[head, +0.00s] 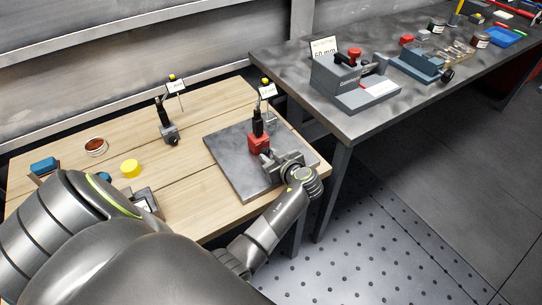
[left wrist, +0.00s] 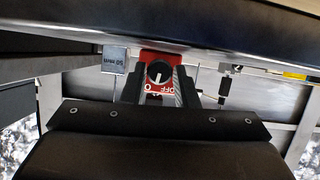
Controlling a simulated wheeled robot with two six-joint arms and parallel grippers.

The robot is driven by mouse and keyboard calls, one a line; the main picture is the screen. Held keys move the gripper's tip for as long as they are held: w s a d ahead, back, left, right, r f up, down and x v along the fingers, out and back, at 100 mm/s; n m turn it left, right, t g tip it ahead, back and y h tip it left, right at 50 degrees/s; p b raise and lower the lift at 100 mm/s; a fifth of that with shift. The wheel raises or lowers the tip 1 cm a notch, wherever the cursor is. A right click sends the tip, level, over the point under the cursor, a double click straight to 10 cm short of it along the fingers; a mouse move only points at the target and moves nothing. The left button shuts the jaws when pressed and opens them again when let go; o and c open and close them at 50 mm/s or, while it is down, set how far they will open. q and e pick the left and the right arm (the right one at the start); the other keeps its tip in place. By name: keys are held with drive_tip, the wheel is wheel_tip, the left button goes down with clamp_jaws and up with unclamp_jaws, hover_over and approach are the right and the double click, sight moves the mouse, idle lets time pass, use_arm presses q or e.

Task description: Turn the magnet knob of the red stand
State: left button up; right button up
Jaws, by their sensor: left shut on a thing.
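The red stand (head: 258,144) is upright on a dark steel plate (head: 228,165) at the right end of the wooden bench. A black post rises from it. My left gripper (head: 272,157) reaches it from the front right. In the left wrist view the red stand (left wrist: 173,58) shows between the two dark fingers. Its round black magnet knob (left wrist: 159,71) has a white pointer mark and lies between the fingertips, which are shut on it. An upside-down "OFF" label shows under the knob. My right gripper is not in view.
A grey stand (head: 171,133) with a tag is left of the plate, and another grey stand (head: 270,121) is just behind the red one. A yellow cap (head: 130,168) and a round tin (head: 96,146) lie farther left. A dark bench (head: 395,109) carries blocks at right.

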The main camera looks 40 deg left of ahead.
use_arm(q)
drive_tip(key=shift+c, duration=1.4)
drive_tip(key=shift+w+f+m+g+y+b, duration=0.15)
drive_tip(key=shift+m+g+y+b, duration=0.15)
drive_tip(key=shift+m+g+b, duration=0.55)
drive_tip(key=shift+m, duration=0.65)
drive_tip(key=o, duration=1)
